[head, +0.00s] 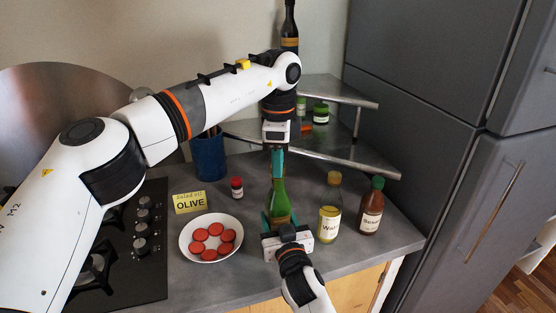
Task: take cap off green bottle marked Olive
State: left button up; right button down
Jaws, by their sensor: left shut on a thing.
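The green bottle (279,199) stands upright on the grey counter. Its label is hidden behind my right gripper. My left gripper (278,163) points down over the bottle's top, its teal fingers shut at the mouth. The cap is hidden between these fingers, so I cannot tell whether it still sits on the neck. My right gripper (279,217) reaches in from the front, with one teal finger on each side of the bottle's lower body. I cannot tell whether these fingers press on the glass. A yellow card (190,202) reading "salad oil OLIVE" stands to the left.
A white plate (187,248) with several red discs lies left of the bottle. A yellow-oil bottle (329,210) and a dark bottle (370,208) stand close on the right. A red-capped jar (237,188), blue pot (209,158), hob (130,265) and metal corner shelf (345,157) are nearby.

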pick_arm(q)
jog(key=shift+r, duration=0.1)
jog(key=shift+r, duration=1)
jog(key=shift+r, duration=2)
pick_arm(e)
jog(key=shift+c, duration=2.3)
grip_release()
jog(key=shift+s, duration=0.1)
